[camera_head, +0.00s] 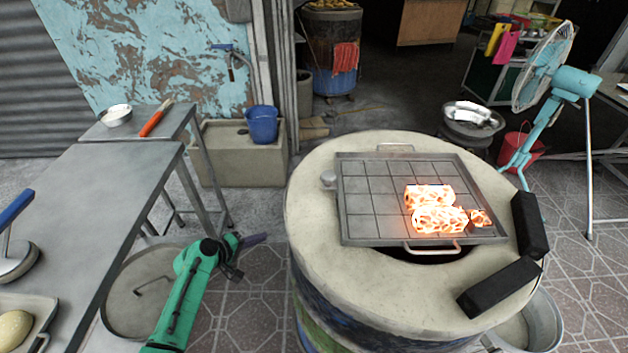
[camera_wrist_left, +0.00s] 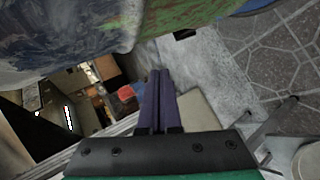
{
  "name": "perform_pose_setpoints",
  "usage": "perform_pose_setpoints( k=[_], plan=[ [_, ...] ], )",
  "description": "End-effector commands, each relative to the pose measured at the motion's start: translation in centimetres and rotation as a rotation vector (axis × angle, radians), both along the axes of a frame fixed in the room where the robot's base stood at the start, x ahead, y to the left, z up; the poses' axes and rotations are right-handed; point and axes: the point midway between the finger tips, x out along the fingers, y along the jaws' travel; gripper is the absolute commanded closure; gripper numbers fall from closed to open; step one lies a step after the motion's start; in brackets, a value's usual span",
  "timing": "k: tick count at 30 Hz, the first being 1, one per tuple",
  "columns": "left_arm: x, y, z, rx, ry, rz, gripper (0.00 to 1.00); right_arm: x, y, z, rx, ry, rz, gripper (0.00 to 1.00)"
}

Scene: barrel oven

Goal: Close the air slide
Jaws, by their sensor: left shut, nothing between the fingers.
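The barrel oven (camera_head: 330,300) stands right of centre in the head view, with a pale round top and a painted side. Its painted side (camera_wrist_left: 75,40) fills the upper left of the left wrist view. A small dark part (camera_wrist_left: 185,34) shows at the barrel's edge there; I cannot tell whether it is the air slide. No air slide can be made out in the head view. My left gripper (camera_head: 262,238), green with purple fingers, is left of the barrel and apart from it. Its fingers (camera_wrist_left: 160,75) are shut and empty. My right gripper is not in view.
A metal grate (camera_head: 372,200) with glowing coals (camera_head: 440,218) lies on the oven top, beside black blocks (camera_head: 528,225). A grey table (camera_head: 105,210) stands left and a round lid (camera_head: 140,310) lies on the floor. Tiled floor lies between table and oven. A blue fan (camera_head: 545,75) stands right.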

Motion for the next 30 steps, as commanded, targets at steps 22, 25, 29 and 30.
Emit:
perform_pose_setpoints(
  k=[22,25,29,30],
  plan=[
    [5.5,-12.4,24.5,-0.475,-0.283,-0.293,1.00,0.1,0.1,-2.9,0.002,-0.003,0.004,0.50],
    [6.7,-14.2,24.4,-0.474,-0.284,-0.293,1.00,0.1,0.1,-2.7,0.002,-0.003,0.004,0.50],
    [6.4,-15.8,24.5,-0.470,-0.281,-0.291,1.00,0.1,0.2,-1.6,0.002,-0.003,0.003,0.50],
    [5.7,-15.9,24.5,-0.470,-0.281,-0.291,1.00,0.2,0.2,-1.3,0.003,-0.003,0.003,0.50]
  ],
)
